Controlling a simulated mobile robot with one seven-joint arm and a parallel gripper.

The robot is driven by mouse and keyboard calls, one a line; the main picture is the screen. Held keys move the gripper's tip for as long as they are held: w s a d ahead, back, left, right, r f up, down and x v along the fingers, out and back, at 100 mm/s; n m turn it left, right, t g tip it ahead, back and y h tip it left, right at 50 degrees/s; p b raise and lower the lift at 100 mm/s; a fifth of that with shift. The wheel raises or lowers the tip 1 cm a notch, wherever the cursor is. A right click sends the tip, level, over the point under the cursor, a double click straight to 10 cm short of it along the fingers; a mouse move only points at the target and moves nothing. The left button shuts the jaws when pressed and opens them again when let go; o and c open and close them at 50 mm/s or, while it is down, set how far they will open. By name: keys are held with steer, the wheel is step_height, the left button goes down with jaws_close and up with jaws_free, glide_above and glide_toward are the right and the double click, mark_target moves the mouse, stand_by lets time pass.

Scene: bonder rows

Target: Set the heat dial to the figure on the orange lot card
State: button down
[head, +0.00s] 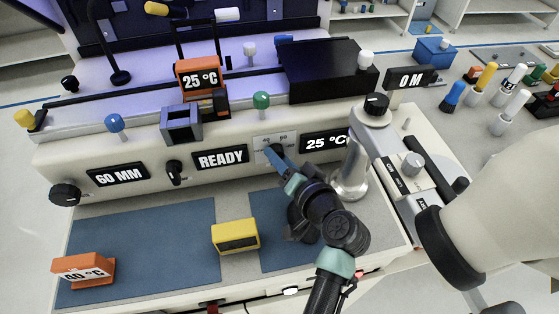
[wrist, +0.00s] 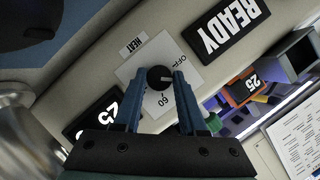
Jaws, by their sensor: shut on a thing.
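The heat dial (wrist: 160,78) is a black knob on a white plate marked HEAT, OFF and 60 in the wrist view. Its white mark points right in that view, on the OFF side; the exact setting is unclear. My gripper (wrist: 157,88) is shut on the dial, one blue finger on each side. In the head view my gripper (head: 275,154) covers most of the knob, in front of its plate (head: 262,141). An orange card (head: 200,79) reading 25 °C stands upright on the machine. Another orange card (head: 84,270), apparently reading 40 °C, is on the blue mat.
A display (head: 325,142) right of the dial reads 25 °C; another (head: 220,158) to its left reads READY. A second black knob (head: 174,172) is left of READY. A yellow block (head: 235,236) sits below on the bench. A metal post (head: 352,170) stands right of my gripper.

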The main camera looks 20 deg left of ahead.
steer(key=shift+m+y+b, duration=0.5)
steer(key=shift+m, duration=0.5)
steer(key=shift+c, duration=2.3)
jaws_free()
steer(key=shift+d, duration=0.1)
steer(key=b+v, duration=0.1)
steer(key=v, duration=1.1)
steer(key=shift+w+d, duration=0.1)
steer(key=shift+w, duration=0.05)
steer(key=shift+f, duration=0.15)
